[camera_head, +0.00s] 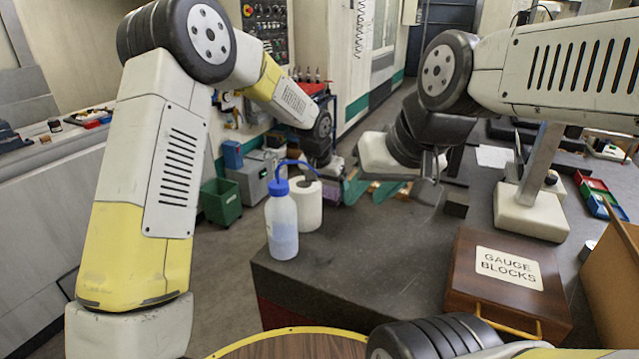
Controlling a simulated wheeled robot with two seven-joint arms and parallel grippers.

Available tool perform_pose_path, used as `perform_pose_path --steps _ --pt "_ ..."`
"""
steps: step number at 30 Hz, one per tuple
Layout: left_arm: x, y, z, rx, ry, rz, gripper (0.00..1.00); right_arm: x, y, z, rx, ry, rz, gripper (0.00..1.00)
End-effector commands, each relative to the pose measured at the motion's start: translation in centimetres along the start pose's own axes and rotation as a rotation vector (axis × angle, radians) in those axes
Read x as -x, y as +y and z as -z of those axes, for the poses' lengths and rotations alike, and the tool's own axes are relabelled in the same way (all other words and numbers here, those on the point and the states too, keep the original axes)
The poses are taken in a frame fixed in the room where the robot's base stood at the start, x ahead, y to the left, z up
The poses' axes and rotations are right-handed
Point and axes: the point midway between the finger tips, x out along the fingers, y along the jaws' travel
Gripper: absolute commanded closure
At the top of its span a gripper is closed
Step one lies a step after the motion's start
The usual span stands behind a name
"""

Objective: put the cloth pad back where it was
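I cannot make out a cloth pad with certainty. A flat white sheet (493,156) lies at the back of the dark stone table (350,265); I cannot tell whether it is cloth or paper. My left arm reaches up and away, and its gripper (328,168) is far off, behind the wash bottle and paper roll. Its fingers are too small and hidden to read. My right arm bends down over the far part of the table. Its gripper (430,185) is near the table's back left edge, and its fingertips and any held thing are unclear.
A blue-capped wash bottle (282,225) and a white paper roll (308,203) stand at the table's left edge. A wooden gauge block box (500,295) sits at the front right. A dark block (457,205) lies behind it. The stone between bottle and box is clear.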

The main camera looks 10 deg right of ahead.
Motion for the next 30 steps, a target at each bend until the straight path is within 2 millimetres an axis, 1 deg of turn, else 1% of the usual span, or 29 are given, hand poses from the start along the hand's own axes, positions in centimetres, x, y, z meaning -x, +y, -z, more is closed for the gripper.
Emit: perform_pose_path --steps 10,14,17,24,27,30 --pt "0.1 0.0 0.0 0.0 0.0 0.0 0.02 0.0 0.0 0.0 0.0 0.0 0.0 0.64" --pt "0.9 0.0 0.2 0.0 0.001 0.0 0.02 0.0 0.0 0.0 0.0 0.0 0.0 0.64" --pt "2.5 0.0 0.3 0.0 0.005 0.001 0.02 0.0 0.0 0.0 0.0 0.0 0.0 0.64" --pt "7.7 0.0 0.2 0.0 0.004 0.001 0.02 0.0 0.0 0.0 0.0 0.0 0.0 0.64" --pt "9.6 0.0 0.2 0.0 0.003 0.0 0.02 0.0 0.0 0.0 0.0 0.0 0.0 0.64" --pt "10.9 0.0 0.1 0.0 0.002 0.001 0.02 0.0 0.0 0.0 0.0 0.0 0.0 0.64"
